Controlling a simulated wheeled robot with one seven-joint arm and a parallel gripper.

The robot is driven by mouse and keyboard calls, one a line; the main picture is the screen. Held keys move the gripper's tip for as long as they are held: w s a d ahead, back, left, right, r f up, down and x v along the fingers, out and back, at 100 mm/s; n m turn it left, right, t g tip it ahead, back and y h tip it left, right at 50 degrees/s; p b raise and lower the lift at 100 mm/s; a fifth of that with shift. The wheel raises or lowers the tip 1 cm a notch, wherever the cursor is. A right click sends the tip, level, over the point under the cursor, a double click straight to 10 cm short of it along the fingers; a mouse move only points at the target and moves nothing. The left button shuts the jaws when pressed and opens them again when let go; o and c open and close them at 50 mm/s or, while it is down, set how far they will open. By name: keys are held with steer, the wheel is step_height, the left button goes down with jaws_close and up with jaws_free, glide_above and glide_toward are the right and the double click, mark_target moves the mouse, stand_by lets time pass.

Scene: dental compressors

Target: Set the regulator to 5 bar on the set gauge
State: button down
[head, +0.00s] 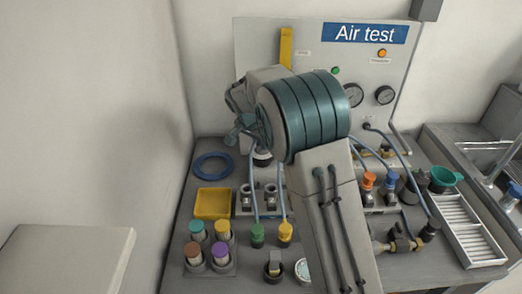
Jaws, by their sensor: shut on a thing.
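Two round gauges stand on the upright panel right of my arm: a left gauge (353,95) and a right gauge (385,95). Their needles and scales are too small to read, and I cannot tell which is the set gauge. My arm crosses the middle of the view, and its thick teal-banded joint covers the centre of the panel. My gripper's fingers are hidden behind the arm, so what they touch does not show. I cannot make out the regulator for sure; a dark round part with a pale band (263,158) shows just below the joint.
The panel (262,38) bears an "Air test" sign (364,33), with green and orange lamps. On the bench lie a blue ring (213,166), a yellow tray (212,204), coloured-capped cylinders (208,246), thin hoses and brass fittings. A white ribbed tray (466,230) is at right.

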steer(key=shift+w+a+m+g+h+b, duration=0.15)
steer(key=shift+m+g+h, duration=0.15)
steer(key=shift+m, duration=0.8)
steer(key=shift+s+m+g+h+b, duration=0.1)
steer(key=shift+m+g+h+b, duration=0.15)
steer(key=shift+m, duration=0.85)
steer(key=c, duration=1.5)
jaws_free()
steer(key=v, duration=1.3)
steer(key=shift+w+a+r, duration=0.1)
steer(key=shift+r, duration=0.3)
